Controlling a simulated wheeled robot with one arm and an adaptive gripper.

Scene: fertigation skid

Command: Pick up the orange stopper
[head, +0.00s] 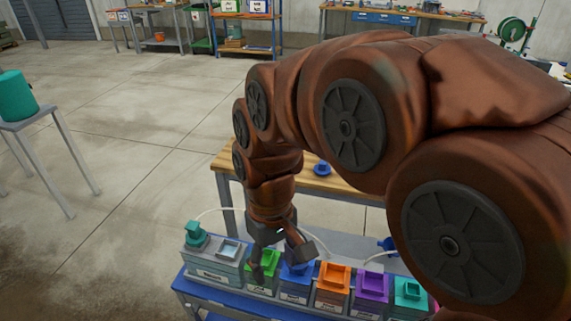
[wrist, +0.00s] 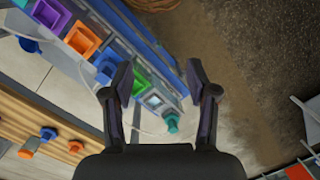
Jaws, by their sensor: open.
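In the wrist view, two small orange pieces stand on the wooden bench at lower left: one orange piece (wrist: 28,148) near the left edge and another orange piece (wrist: 75,147) further right. Either could be the orange stopper; they are too small to tell. In the head view I see no loose orange piece on the bench, which my arm partly hides. My gripper (head: 280,260) points down over the row of tanks, near the green and blue openings. In the wrist view my gripper (wrist: 159,80) is open and empty, with its fingers well apart.
An orange-topped tank (head: 333,276) stands in the row, beside a purple-topped tank (head: 372,288). A teal stopper (head: 195,234) sits at the row's left end. A blue stopper (head: 322,169) stands on the wooden bench (head: 345,184). Pale hoses arch near my gripper.

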